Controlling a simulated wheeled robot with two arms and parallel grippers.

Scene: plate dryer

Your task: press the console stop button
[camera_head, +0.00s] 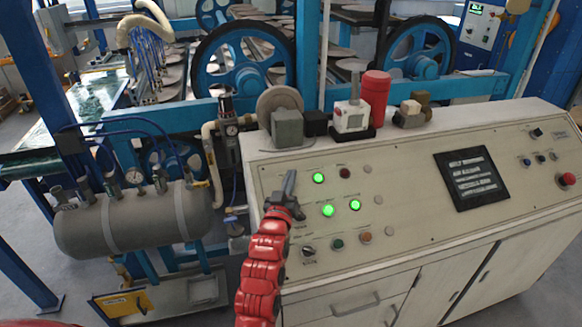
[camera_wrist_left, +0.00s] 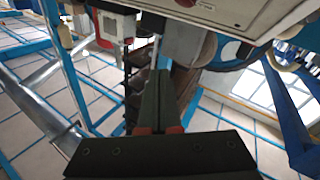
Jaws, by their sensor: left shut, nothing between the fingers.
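The console (camera_head: 410,160) has a light sloped panel with several buttons and lamps. A large red mushroom button (camera_head: 567,180) sits at its far right edge. On the left part, a dark red button (camera_head: 345,173) is beside a lit green lamp (camera_head: 318,178). Below are a dark green button (camera_head: 337,244) and an orange-red button (camera_head: 365,237). Labels are too small to read. My left gripper (camera_head: 290,182) is shut and empty over the panel's left end, left of the green lamps. Its closed fingers also show in the left wrist view (camera_wrist_left: 158,100). My right gripper is not in view.
A red cylinder (camera_head: 375,99), a grey box (camera_head: 287,129) and a small white device (camera_head: 351,116) stand along the console's back edge. A dark display (camera_head: 471,178) is set in the panel. A grey tank (camera_head: 130,222) stands left. Blue wheels are behind.

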